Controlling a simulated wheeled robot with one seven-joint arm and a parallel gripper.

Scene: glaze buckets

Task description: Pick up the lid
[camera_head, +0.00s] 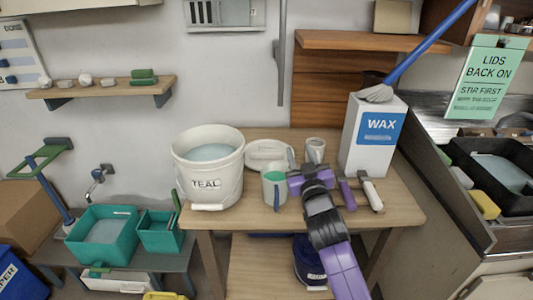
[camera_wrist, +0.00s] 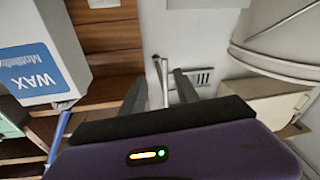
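A white, rounded, lid-like piece (camera_head: 266,151) is on the wooden table, just right of the TEAL bucket and behind a cup. Whether it lies flat or leans is hard to tell. The white TEAL bucket (camera_head: 207,168) stands open with pale blue-green liquid inside. My gripper (camera_head: 303,160) is over the table, to the right of the lid-like piece and apart from it. In the wrist view my gripper (camera_wrist: 160,88) has its two dark fingers spread, with nothing seen between them. I cannot surely pick out the lid in the wrist view.
A green-filled cup (camera_head: 274,188) and a pale cup (camera_head: 315,150) stand close to my gripper. A WAX box (camera_head: 371,135) stands on the table's right, with a blue-handled brush (camera_head: 420,50) above it. A purple-handled tool (camera_head: 347,194) and a white-headed tool (camera_head: 372,194) lie nearby.

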